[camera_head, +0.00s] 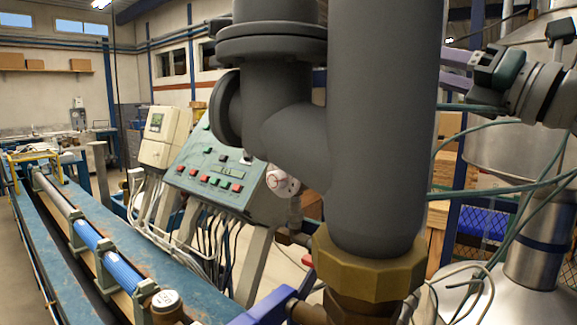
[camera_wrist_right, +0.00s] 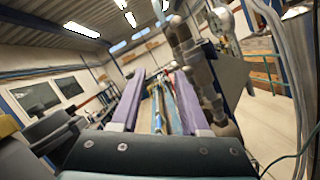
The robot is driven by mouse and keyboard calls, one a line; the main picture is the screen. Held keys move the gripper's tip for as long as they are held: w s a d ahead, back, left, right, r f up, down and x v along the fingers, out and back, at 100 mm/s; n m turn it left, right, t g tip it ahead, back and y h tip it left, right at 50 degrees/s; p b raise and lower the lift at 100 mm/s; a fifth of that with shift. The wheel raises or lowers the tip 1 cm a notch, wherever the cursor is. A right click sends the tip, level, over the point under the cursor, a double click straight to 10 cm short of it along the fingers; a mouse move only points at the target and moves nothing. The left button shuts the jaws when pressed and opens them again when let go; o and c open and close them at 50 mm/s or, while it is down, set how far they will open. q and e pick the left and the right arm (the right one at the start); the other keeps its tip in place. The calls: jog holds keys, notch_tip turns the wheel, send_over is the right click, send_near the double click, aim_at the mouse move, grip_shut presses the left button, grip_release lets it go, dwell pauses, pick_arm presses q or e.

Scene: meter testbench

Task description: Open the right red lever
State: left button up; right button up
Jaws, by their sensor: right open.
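A small red piece (camera_head: 307,261), possibly part of a red lever, shows just left of the brass collar in the head view. Most of it is hidden by the large grey pipe, and I cannot tell its position. My right gripper (camera_head: 456,69) is at the upper right, with its purple fingers reaching left behind the pipe. In the right wrist view the two purple fingers (camera_wrist_right: 158,88) are spread apart, with nothing held between them. A pipe with fittings (camera_wrist_right: 197,75) stands just beyond the right-hand finger. No red lever is clear there. My left gripper is not in view.
The thick grey pipe (camera_head: 385,130) and its brass collar (camera_head: 370,265) block the middle of the head view. A green control panel (camera_head: 215,170) stands left of it. The long blue bench (camera_head: 195,245) runs along the left. Loose cables hang at the right.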

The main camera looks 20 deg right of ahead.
pick_arm(q)
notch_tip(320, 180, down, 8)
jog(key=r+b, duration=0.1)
jog(key=b, duration=0.4)
pick_arm(e)
jog(key=s+d+f+n+g+y+p, duration=0.15)
jog(key=d+f+n+g, duration=0.3)
jog(key=n, duration=0.45)
jog(key=p+x, duration=0.1)
jog(key=x, duration=0.2)
jog(key=p+x, duration=0.2)
jog(key=x, duration=0.1)
jog(key=a+p+x, duration=0.1)
jog(key=x, duration=0.2)
jog(key=shift+s+r, duration=0.1)
jog(key=shift+s, duration=0.2)
jog(key=shift+w+a+p, duration=0.25)
jog(key=shift+w+p, duration=0.05)
jog(key=shift+w, duration=0.1)
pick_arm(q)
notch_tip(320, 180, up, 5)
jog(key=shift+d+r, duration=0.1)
pick_arm(e)
jog(key=shift+f, duration=0.2)
grip_shut()
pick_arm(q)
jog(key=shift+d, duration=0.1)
